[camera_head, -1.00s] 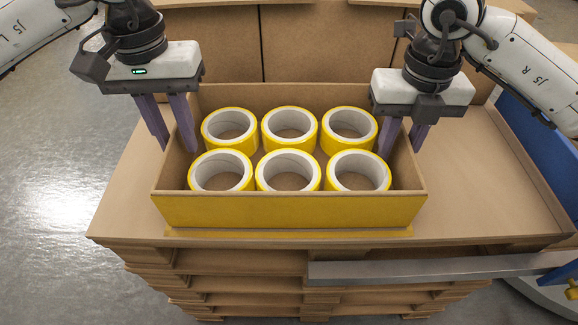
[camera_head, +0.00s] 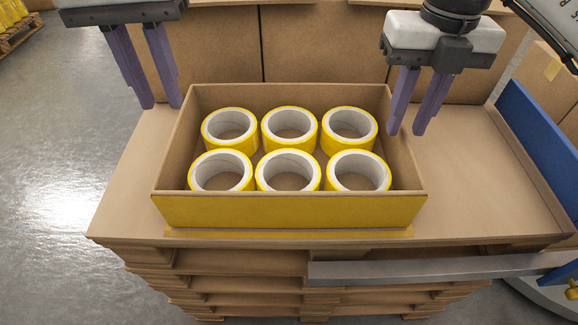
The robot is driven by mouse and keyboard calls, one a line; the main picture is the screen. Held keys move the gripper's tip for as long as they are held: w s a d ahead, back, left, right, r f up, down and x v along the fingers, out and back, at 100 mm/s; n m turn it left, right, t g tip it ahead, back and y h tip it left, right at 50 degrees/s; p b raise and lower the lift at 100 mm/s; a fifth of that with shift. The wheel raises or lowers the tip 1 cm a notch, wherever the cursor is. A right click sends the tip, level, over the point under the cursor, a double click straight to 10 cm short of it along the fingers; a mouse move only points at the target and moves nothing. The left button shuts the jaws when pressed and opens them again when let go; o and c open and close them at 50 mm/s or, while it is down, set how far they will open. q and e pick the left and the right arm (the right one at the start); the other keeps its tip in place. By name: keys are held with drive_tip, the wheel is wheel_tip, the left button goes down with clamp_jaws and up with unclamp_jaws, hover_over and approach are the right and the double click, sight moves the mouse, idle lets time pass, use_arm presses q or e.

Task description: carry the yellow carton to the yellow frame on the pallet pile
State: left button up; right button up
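The yellow carton (camera_head: 290,211) is an open box with a yellow front and brown inner walls. It holds several yellow tape rolls in two rows. It sits upright on the pallet pile (camera_head: 240,262). A strip of the yellow frame (camera_head: 288,233) shows along its front bottom edge; the rest is hidden under the carton. My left gripper (camera_head: 160,105) is open and empty, above and behind the carton's left wall, apart from it. My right gripper (camera_head: 406,131) is open and empty, up by the right wall's back end, with no carton wall visible between its fingers.
Large brown cardboard boxes (camera_head: 310,48) stand behind the pile. A grey metal bar (camera_head: 440,268) crosses the front right, and a blue panel (camera_head: 535,130) stands at the right. The pile top is bare left and right of the carton.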

drive_tip(key=shift+r, duration=2.15)
